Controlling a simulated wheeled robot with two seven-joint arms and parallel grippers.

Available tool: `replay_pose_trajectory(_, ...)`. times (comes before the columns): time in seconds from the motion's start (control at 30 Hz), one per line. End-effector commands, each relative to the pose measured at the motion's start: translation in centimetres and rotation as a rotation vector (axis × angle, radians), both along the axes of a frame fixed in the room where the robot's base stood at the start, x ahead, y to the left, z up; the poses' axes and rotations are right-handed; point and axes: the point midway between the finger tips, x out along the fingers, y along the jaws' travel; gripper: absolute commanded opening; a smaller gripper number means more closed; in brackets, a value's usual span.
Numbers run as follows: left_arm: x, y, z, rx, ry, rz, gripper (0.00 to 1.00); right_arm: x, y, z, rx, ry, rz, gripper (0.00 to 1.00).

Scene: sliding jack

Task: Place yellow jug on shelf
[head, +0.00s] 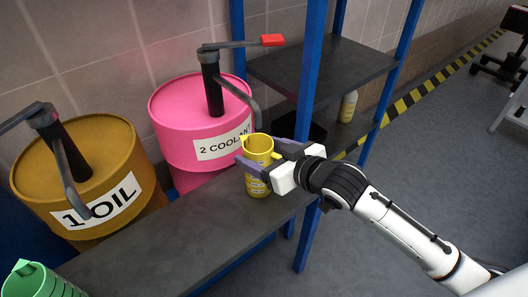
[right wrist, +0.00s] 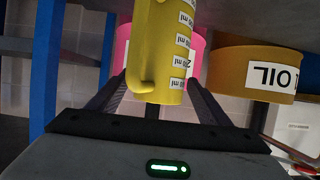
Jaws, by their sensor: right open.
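The yellow jug (head: 258,178) stands upright on the dark bench below the pink barrel's spout. It has a white measuring scale, which shows in the right wrist view (right wrist: 165,50). My right gripper (head: 264,160) is open, with its fingers on either side of the jug. I cannot tell whether the fingers touch it. In the right wrist view the jug is between the two fingers (right wrist: 155,90). The dark shelf (head: 325,70) sits between blue posts at the back right. My left gripper is not in view.
The pink "2 COOLANT" barrel (head: 180,120) and the ochre "1 OIL" barrel (head: 95,190) stand behind the bench (head: 165,245), each with a hand pump. A green jug (head: 38,282) is at lower left. A blue post (head: 310,70) rises near my gripper.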

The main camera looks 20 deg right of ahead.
Motion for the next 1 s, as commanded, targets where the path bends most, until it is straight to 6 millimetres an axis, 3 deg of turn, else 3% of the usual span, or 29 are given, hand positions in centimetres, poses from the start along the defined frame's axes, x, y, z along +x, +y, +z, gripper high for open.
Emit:
replay_pose_trajectory(0.17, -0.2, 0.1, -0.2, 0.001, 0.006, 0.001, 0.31, -1.0, -0.4, 0.7, 0.0, 0.0, 0.0, 0.72)
replay_pose_trajectory(0.6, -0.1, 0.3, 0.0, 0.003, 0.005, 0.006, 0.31, -8.8, -3.2, 3.9, -0.001, 0.003, 0.001, 0.72)
replay_pose_trajectory(0.8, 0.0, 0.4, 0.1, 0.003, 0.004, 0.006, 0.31, -10.2, -3.7, 4.5, 0.002, 0.004, -0.001, 0.72)
replay_pose_trajectory(0.9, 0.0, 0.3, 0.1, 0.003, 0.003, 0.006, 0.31, -10.7, -4.0, 2.2, 0.008, 0.035, -0.02, 0.72)
replay_pose_trajectory(0.97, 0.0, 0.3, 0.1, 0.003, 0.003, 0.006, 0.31, -11.2, -4.3, -1.2, 0.014, 0.076, -0.044, 0.72)
replay_pose_trajectory(1.0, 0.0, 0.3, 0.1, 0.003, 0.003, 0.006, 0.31, -12.0, -4.3, -4.0, 0.017, 0.112, -0.063, 0.72)
